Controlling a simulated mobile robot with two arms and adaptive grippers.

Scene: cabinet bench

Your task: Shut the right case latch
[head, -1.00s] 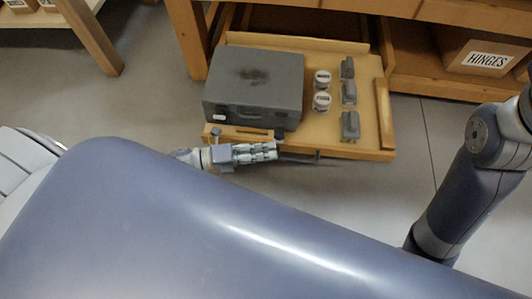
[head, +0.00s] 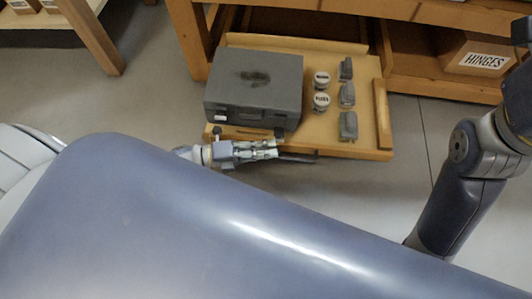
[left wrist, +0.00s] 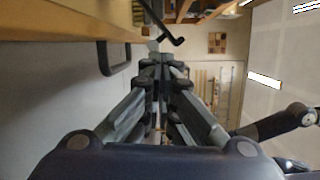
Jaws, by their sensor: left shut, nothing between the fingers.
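A grey case (head: 256,84) with its lid down lies on a pulled-out wooden drawer (head: 360,75) in the head view. A dark stain marks its lid and a handle shows on its front. Two small dark pieces, left (head: 216,131) and right (head: 279,133), show near the case's front lower edge; I cannot tell whether they are latches or how they stand. My left gripper (head: 276,150) is shut and empty at the drawer's front edge, below the right piece. Its closed fingers (left wrist: 161,62) fill the middle of the left wrist view. My right gripper is out of view.
Two round white-topped items (head: 321,90) and several grey blocks (head: 347,93) stand right of the case. A dark bar (head: 298,158) runs along the drawer front. A dark loop handle (left wrist: 116,58) shows in the left wrist view. A HINGES box (head: 478,58) sits on the right shelf.

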